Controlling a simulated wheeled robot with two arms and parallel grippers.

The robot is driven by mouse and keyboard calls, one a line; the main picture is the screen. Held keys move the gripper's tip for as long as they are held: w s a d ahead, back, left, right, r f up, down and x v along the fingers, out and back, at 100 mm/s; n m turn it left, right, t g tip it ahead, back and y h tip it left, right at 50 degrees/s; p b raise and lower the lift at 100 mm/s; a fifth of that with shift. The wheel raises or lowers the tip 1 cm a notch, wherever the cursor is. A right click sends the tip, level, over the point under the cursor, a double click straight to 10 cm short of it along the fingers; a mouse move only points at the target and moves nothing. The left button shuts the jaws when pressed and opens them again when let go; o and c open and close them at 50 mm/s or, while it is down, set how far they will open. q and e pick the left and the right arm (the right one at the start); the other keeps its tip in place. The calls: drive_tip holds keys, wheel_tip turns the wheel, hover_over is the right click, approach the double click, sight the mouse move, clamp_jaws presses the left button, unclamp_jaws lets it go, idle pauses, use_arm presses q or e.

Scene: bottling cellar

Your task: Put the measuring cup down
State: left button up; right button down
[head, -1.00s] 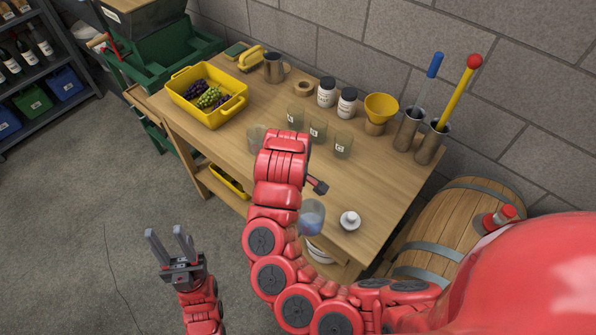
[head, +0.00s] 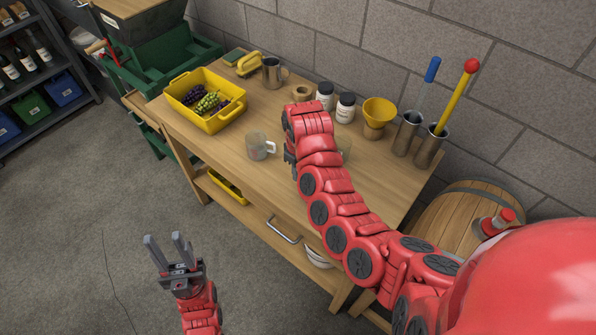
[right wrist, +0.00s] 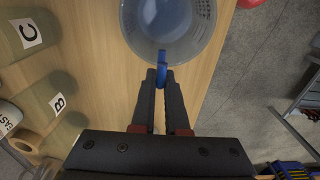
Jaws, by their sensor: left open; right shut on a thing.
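In the right wrist view, my right gripper (right wrist: 160,80) is shut on the blue handle of a clear measuring cup (right wrist: 204,38) with blue at its bottom. The cup is over the wooden table top; I cannot tell whether it touches the wood. In the head view my right arm hides the held cup and most of the right gripper (head: 290,158), which is over the table's middle. My left gripper (head: 166,242) is open and empty, low over the floor, apart from the table (head: 215,150).
A clear mug (head: 258,148) stands just left of my right gripper. Labelled glasses C (right wrist: 30,32) and B (right wrist: 57,103) stand close by. A yellow grape bin (head: 228,118), white jars (head: 345,108) and a yellow funnel (head: 379,111) are around. Bare wood lies before the bin.

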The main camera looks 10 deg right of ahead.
drive_tip(key=shift+f, duration=0.55)
drive_tip(key=shift+f, duration=0.1)
drive_tip(key=c, duration=0.9)
unclamp_jaws()
